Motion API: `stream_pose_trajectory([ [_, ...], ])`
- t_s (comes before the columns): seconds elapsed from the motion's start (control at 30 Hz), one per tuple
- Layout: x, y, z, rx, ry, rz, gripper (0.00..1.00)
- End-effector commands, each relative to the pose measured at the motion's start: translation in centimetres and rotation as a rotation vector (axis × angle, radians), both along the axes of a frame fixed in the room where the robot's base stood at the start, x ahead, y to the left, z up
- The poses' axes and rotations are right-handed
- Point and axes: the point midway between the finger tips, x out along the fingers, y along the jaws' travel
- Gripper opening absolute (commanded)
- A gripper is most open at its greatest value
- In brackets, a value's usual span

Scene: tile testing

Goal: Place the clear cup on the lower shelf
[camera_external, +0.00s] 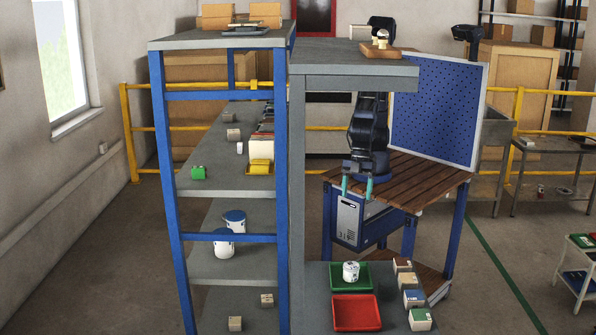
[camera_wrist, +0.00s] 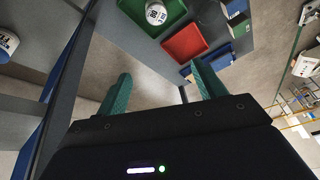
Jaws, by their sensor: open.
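I cannot make out a see-through cup. A white, cup-like container with dark print (camera_external: 351,271) stands upright in a green tray (camera_external: 366,283); it also shows at the top of the wrist view (camera_wrist: 156,13). My gripper (camera_external: 357,187) hangs above and behind that tray, apart from it. Its teal fingers (camera_wrist: 163,75) are spread with nothing between them. A blue-framed shelf rack stands left, with an upper shelf (camera_external: 225,165), a middle shelf (camera_external: 255,265) and a bottom shelf (camera_external: 252,308). Which one the task means is not clear.
A red tray (camera_external: 356,312) and several small boxes (camera_external: 411,298) sit beside the green tray. Two white tubs with blue (camera_external: 224,243) stand on the rack. A grey upright panel (camera_external: 297,200) stands between rack and arm. A wooden table (camera_external: 415,185) lies behind.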

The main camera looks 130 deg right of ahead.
Motion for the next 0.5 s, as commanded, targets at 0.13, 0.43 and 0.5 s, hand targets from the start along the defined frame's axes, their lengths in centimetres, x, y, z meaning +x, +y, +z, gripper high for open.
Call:
stream_pose_trajectory([
  [0.13, -1.4, -5.0, 4.2, 0.016, 0.001, -0.038, 0.69],
  [0.43, -6.1, -14.3, 10.7, 0.026, 0.001, -0.102, 0.69],
  [0.5, -7.5, -16.3, 11.9, 0.027, -0.001, -0.116, 0.69],
])
